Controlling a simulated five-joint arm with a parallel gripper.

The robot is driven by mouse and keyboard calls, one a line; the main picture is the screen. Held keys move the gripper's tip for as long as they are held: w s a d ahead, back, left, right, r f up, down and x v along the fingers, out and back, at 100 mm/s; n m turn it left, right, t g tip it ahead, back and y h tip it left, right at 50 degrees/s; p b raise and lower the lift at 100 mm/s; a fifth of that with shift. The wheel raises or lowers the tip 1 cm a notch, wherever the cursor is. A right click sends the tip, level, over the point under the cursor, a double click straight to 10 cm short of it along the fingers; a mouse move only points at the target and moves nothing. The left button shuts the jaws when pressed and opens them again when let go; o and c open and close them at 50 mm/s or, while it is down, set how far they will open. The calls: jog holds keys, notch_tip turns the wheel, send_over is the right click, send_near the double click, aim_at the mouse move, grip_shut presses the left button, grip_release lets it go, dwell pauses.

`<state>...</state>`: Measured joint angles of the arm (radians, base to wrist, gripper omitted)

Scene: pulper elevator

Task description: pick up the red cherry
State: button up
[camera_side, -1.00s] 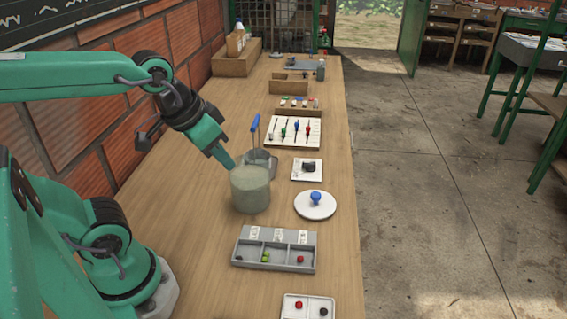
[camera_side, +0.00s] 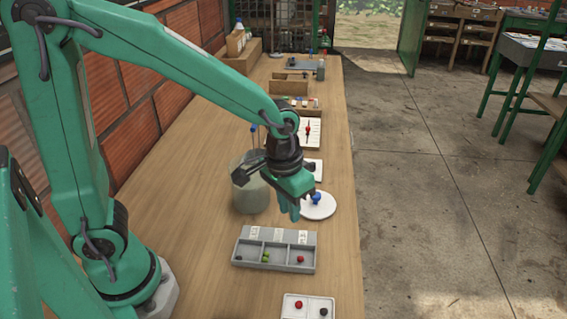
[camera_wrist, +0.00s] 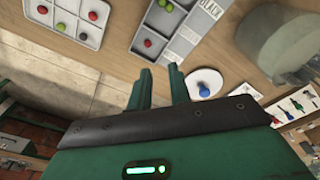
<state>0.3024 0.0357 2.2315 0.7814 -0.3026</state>
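A red cherry (camera_side: 299,305) lies in the white divided tray (camera_side: 316,298) at the near edge, beside a dark cherry (camera_side: 323,312). Another red cherry (camera_side: 300,259) lies in the right compartment of the grey labelled tray (camera_side: 277,235), with green cherries (camera_side: 265,259) in the middle one and a dark one (camera_side: 239,258) on the left. The wrist view shows red cherries in the white tray (camera_wrist: 92,16) and the grey tray (camera_wrist: 148,42). My gripper (camera_side: 295,218) is above the bench behind the grey tray; its fingers (camera_wrist: 160,72) are apart and empty.
A white disc with a blue knob (camera_side: 317,206) lies close behind my gripper. A grey-green pot (camera_side: 249,190) stands to the left. Racks and boxes line the far bench. The bench's right edge drops to the floor; wood left of the trays is clear.

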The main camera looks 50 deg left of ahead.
jog(key=g, duration=0.1)
send_over(299, 258)
notch_tip(299, 258, down, 5)
jog(key=shift+w+r, duration=0.1)
jog(key=shift+r, duration=0.05)
jog(key=shift+f, duration=1.3)
jog(key=shift+f, duration=0.1)
jog(key=shift+f, duration=2.5)
jog(key=shift+c, duration=0.2)
grip_shut()
